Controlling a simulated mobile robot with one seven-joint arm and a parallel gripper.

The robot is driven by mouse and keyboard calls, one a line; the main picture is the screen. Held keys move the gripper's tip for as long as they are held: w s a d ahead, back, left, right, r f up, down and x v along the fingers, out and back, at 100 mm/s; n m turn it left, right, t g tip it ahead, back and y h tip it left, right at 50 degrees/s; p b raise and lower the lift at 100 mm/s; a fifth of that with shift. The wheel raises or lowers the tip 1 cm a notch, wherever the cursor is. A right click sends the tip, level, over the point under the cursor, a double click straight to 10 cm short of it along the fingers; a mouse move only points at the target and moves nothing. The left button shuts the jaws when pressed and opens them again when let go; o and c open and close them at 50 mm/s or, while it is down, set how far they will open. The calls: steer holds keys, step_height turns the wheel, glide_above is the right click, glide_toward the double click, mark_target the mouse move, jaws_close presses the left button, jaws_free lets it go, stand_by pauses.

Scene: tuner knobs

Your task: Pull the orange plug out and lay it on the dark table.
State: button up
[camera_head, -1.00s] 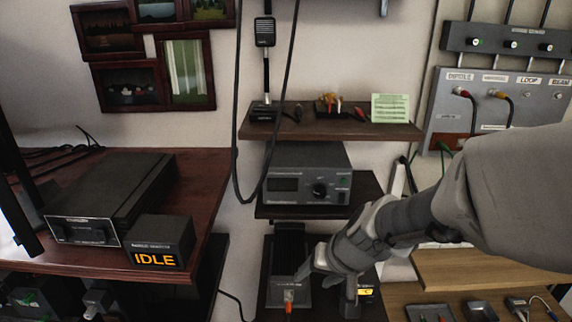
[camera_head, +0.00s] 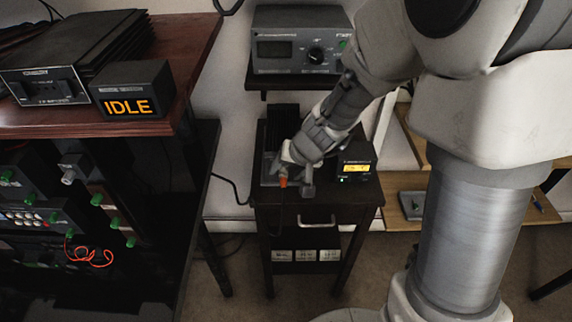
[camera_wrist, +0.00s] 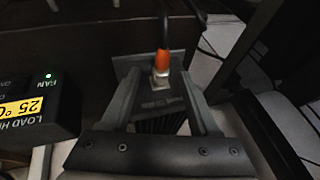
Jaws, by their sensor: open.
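The orange plug (camera_head: 283,181) sits at the front of a grey box with a black finned block behind it, on the small dark table (camera_head: 338,197). In the wrist view the plug (camera_wrist: 162,62) stands in a silver socket (camera_wrist: 160,78) on the grey plate, and a black cable runs from its far end. My gripper (camera_head: 294,178) is at the plug. In the wrist view its fingers (camera_wrist: 160,86) are spread, one on each side of the socket and plug, with visible gaps. The head view partly hides the box behind my gripper.
A small meter with a yellow display (camera_head: 355,168) stands on the table just right of my gripper; it also shows in the wrist view (camera_wrist: 38,103). A grey tuner unit (camera_head: 300,40) is on the shelf above. The table's front right top looks clear.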

mark_target(285, 186)
jaws_close()
stand_by(0.4)
steer(key=shift+s, duration=0.25)
steer(key=shift+s+a+b, duration=0.1)
steer(key=shift+s+b, duration=0.5)
steer(key=shift+s, duration=1)
steer(key=shift+s, duration=0.15)
